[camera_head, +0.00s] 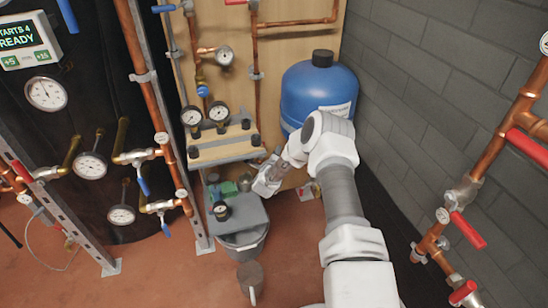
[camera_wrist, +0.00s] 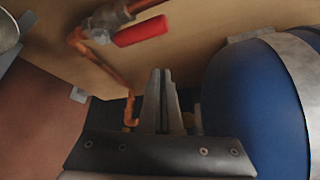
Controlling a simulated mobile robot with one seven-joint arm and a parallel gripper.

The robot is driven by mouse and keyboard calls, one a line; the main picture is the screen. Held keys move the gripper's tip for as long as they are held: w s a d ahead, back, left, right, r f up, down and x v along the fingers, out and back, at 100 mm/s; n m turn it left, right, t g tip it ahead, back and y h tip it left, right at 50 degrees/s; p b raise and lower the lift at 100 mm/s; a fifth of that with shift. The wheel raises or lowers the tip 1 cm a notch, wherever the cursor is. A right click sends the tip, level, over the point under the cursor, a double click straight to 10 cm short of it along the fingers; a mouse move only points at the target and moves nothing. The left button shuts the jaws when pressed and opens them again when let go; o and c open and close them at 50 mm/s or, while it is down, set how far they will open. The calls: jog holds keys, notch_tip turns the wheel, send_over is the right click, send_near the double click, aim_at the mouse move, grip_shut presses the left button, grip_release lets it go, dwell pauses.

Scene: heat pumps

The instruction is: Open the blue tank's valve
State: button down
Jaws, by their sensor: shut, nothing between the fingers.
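The blue tank (camera_head: 312,92) stands upright against the wooden panel, with a black cap (camera_head: 322,58) on top. It fills the right side of the wrist view (camera_wrist: 238,105). A red lever handle (camera_wrist: 141,31) on a metal valve body (camera_wrist: 108,20) shows in the wrist view, joined to copper pipe left of the tank. The head view does not show this lever; my arm hides the tank's lower part. My gripper (camera_head: 264,187) is low, left of the tank. In the wrist view its fingers (camera_wrist: 162,78) are shut and empty, apart from the red lever.
A shelf (camera_head: 225,150) with gauges and a grey bench (camera_head: 243,217) over a bucket (camera_head: 243,246) stand left of my gripper. A mug (camera_head: 250,277) is on the floor. Copper pipes with red levers (camera_head: 467,230) line the right wall. The floor at front left is clear.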

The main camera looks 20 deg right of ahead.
jog(key=f+p+v, duration=0.2)
jog(key=p+v, duration=0.1)
jog(key=v, duration=0.6)
jog(key=shift+s+a+p, duration=0.35)
jog(key=shift+s+a, duration=0.05)
jog(key=shift+a, duration=0.1)
jog(key=shift+s, duration=0.1)
